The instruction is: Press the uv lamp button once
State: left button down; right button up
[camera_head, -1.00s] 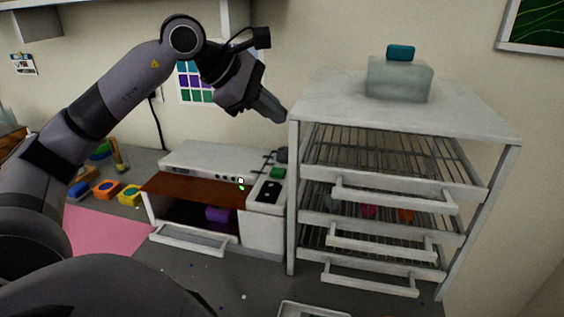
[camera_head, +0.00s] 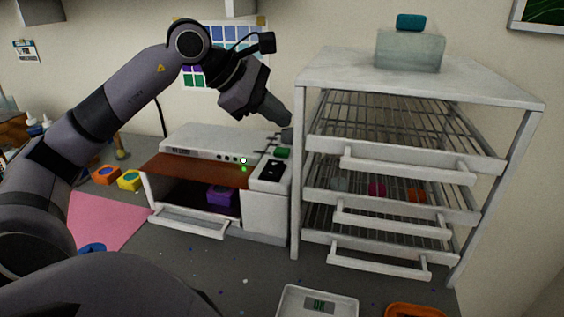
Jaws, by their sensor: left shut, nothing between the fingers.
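The uv lamp (camera_head: 265,215) is a white box on the grey table, with an orange-brown window, an open-fronted chamber and a pulled-out tray. A green button (camera_head: 282,153) sits at the back right of its top, behind a black panel. Small green lights glow on the lamp's front. A purple block (camera_head: 221,196) lies inside the chamber. My left gripper (camera_head: 287,121) is shut and empty, pointing down to the right. In the picture it is just above the green button, with a gap visible between them. My right gripper is out of view.
A white rack (camera_head: 519,121) with wire shelves and white-handled drawers stands close to the right of the gripper. A glassy teal-topped container (camera_head: 409,50) is on it. A scale (camera_head: 337,308) and an orange tray (camera_head: 415,312) are in front. A pink mat (camera_head: 105,222) lies left.

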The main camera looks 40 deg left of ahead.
aim_at(277, 151)
pick_arm(q)
jog(key=shift+f+b, duration=1.2)
jog(key=shift+f, duration=0.5)
jog(key=shift+f, duration=0.1)
dwell(0.6)
jog(key=shift+f+b, duration=0.3)
jog(key=shift+b, duration=0.1)
jog(key=shift+f+b, duration=0.4)
jog(key=shift+f, duration=0.05)
dwell(0.5)
jog(key=shift+r, duration=0.1)
jog(key=shift+r+p, duration=0.75)
jog(key=shift+p, duration=0.1)
notch_tip(277, 151, up, 5)
jog(key=p, duration=0.5)
jog(key=shift+r, duration=0.1)
